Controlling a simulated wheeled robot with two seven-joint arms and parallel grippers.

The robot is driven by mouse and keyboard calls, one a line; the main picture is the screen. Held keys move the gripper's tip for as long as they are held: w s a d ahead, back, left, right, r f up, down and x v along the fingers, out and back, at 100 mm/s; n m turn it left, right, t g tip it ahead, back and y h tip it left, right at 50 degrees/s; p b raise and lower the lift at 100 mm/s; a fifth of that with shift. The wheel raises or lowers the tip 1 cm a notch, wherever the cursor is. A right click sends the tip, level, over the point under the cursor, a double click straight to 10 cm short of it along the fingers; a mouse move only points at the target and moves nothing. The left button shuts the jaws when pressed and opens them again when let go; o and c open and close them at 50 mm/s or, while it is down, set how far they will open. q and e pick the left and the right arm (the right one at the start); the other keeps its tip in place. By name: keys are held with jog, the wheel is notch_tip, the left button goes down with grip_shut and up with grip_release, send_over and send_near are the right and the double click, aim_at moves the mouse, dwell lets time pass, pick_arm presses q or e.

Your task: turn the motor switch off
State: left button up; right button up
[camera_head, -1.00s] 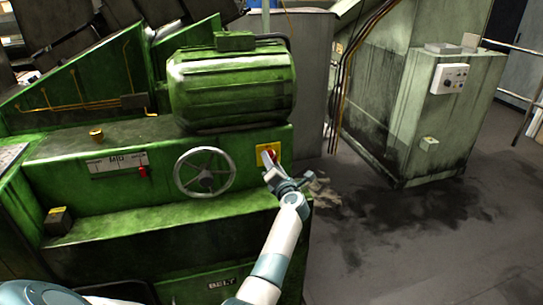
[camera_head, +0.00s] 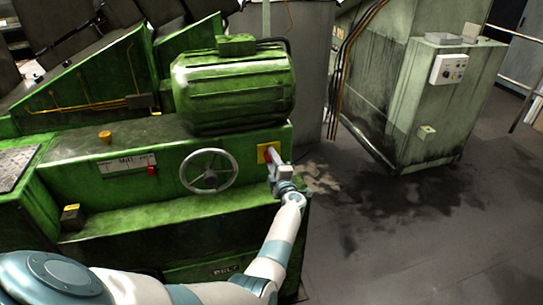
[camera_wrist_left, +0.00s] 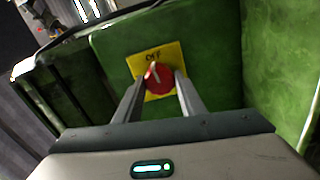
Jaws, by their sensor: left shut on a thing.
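The motor switch is a red round knob (camera_wrist_left: 159,77) on a yellow plate (camera_wrist_left: 140,66) on the green machine's front. In the left wrist view the word OFF stands on the plate above the knob, and a pale mark shows on the knob's upper part. My left gripper (camera_wrist_left: 160,85) has a finger on each side of the knob and is shut on it. In the head view the plate (camera_head: 262,153) shows right of the handwheel, and my left gripper (camera_head: 275,165) partly hides the knob. My right gripper is not in view.
A handwheel (camera_head: 208,171) stands out left of the switch. The green motor (camera_head: 235,85) bulges above it, and a green ledge (camera_head: 150,218) juts out below. A grey-green cabinet (camera_head: 430,105) stands at the right, with open floor (camera_head: 400,230) before it.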

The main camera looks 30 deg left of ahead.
pick_arm(q)
jog(key=shift+m+p, duration=0.3)
jog(key=shift+m, duration=0.3)
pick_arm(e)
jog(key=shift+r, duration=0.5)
pick_arm(q)
jog(key=o, duration=1)
jog(key=shift+o, duration=0.2)
jog(key=shift+d, duration=0.1)
